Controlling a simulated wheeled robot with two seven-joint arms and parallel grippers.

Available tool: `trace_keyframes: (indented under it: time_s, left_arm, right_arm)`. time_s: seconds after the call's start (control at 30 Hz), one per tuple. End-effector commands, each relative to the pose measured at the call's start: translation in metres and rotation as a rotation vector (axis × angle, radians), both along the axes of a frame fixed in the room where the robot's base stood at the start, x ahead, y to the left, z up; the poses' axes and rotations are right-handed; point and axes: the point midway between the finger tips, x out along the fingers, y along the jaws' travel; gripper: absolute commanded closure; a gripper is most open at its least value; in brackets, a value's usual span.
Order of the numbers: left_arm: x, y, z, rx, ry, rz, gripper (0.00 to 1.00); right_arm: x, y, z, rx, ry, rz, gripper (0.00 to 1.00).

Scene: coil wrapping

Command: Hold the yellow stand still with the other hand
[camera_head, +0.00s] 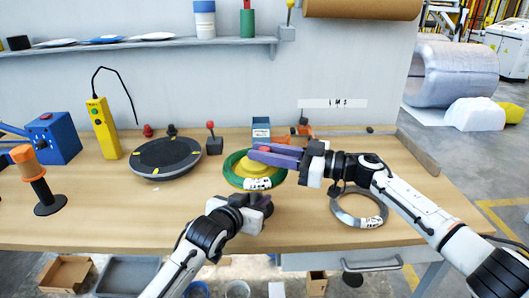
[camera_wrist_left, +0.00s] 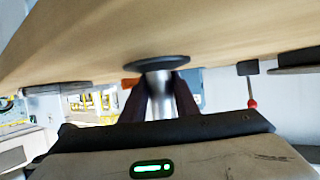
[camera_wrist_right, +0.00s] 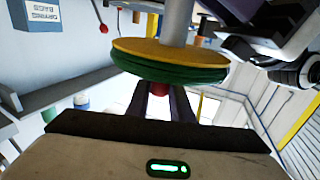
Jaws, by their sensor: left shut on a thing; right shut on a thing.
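The yellow stand (camera_head: 243,166) stands on the table with a green coil (camera_head: 233,181) around its yellow disc. In the right wrist view, the yellow disc (camera_wrist_right: 140,50) and green coil (camera_wrist_right: 170,69) sit on a grey post (camera_wrist_right: 176,20). My left gripper (camera_head: 239,198) is low at the stand's near side. In the left wrist view, its fingers close on the grey post (camera_wrist_left: 158,95) beside a dark round base (camera_wrist_left: 156,63). My right gripper (camera_head: 277,153) is above the disc. In its wrist view, it is shut on a red knob (camera_wrist_right: 158,89), partly hidden by the fingers.
A grey ring coil (camera_head: 345,214) lies right of the stand, under my right arm. A black turntable (camera_head: 166,156), a yellow control box (camera_head: 103,128) and an orange-handled tool (camera_head: 32,172) stand to the left. Small boxes (camera_head: 261,130) stand behind.

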Motion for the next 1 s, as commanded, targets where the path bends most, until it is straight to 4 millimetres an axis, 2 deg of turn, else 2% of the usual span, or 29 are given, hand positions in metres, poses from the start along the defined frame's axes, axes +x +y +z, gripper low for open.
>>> trace_keyframes:
  time_s: [0.03, 0.37, 1.0]
  left_arm:
    - [-0.002, 0.001, -0.007, 0.008, 0.012, 0.0, 1.0]
    - [-0.002, 0.001, -0.007, 0.008, 0.012, -0.001, 1.0]
    - [-0.002, 0.0, -0.007, 0.008, 0.012, -0.001, 1.0]
  right_arm:
    - [-0.001, -0.001, -0.002, -0.004, -0.002, -0.026, 1.0]
    - [-0.003, 0.001, 0.0, -0.001, -0.004, -0.265, 1.0]
    - [-0.004, 0.007, 0.002, 0.025, 0.01, -0.865, 1.0]
